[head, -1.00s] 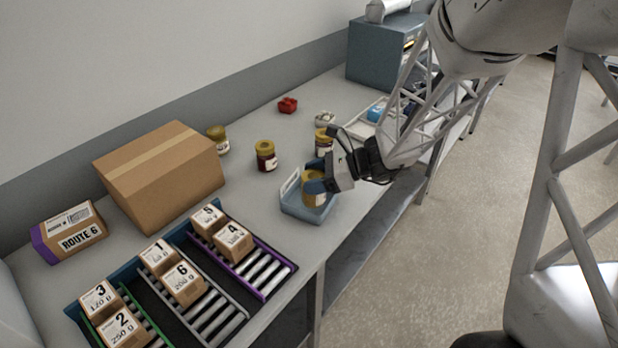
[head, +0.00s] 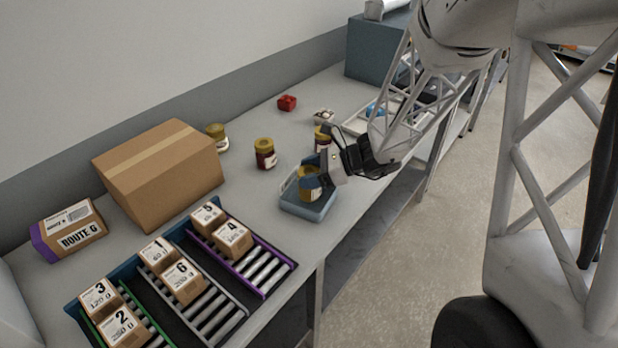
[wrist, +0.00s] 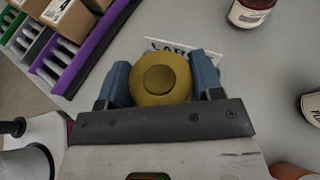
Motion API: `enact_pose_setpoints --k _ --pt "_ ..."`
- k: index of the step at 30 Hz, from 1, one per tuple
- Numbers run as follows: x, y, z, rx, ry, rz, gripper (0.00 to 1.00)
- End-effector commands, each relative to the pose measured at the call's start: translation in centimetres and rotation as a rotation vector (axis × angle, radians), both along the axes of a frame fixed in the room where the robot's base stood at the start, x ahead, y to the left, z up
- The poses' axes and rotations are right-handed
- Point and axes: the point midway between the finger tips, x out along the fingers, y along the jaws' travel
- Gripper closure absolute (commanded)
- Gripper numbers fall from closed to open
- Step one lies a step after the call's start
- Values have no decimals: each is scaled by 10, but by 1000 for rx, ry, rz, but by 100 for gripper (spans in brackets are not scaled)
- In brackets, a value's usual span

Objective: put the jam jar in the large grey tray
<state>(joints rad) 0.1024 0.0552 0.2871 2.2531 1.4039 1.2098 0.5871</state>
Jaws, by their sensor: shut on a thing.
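My gripper (head: 311,180) is shut on a jar (head: 309,186) with a yellow lid. In the wrist view the round lid (wrist: 160,79) sits between the blue fingertips (wrist: 160,84); the jar's contents are hidden below it. A larger pale grey tray (head: 354,122) lies farther back, partly hidden behind my arm. A dark red jar (head: 265,156) stands left of the gripper, and another jar (head: 322,136) stands behind it.
Roller lanes with numbered boxes (head: 232,236) fill the front left.

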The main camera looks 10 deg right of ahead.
Motion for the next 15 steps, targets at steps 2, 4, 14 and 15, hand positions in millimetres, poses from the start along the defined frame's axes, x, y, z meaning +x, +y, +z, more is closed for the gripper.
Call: enact_pose_setpoints --k 2,4,14,15 --pt "0 0 -8 0 3 0 75" --pt "0 0 -13 0 1 1 75" --pt "0 0 -18 0 0 0 75" --pt "0 0 -18 0 0 0 75"
